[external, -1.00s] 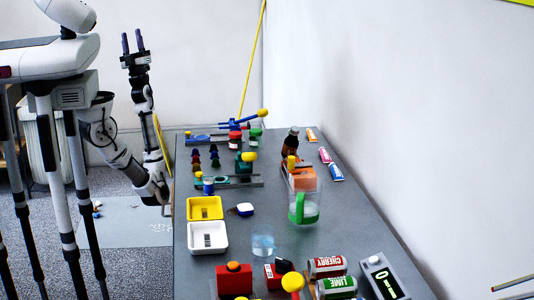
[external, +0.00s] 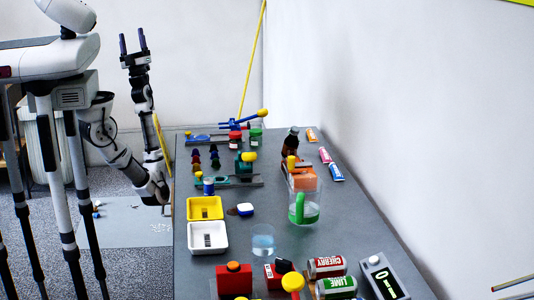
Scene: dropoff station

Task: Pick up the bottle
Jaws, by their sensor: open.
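A dark brown bottle (external: 291,141) stands upright toward the back right of the grey table, behind an orange block. Its lower part is partly hidden by the things in front of it. My gripper (external: 133,40) points upward with its two dark fingers apart, empty. It is raised well above the table's left edge, to the left of the bottle and far from it.
The table (external: 205,275) is crowded. A clear pitcher with a green handle (external: 305,213), yellow tray (external: 205,208), white tray (external: 207,238), cans (external: 327,266) and a scale (external: 384,277) stand nearer. Coloured tubes (external: 326,155) lie right of the bottle. A wall bounds the right side.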

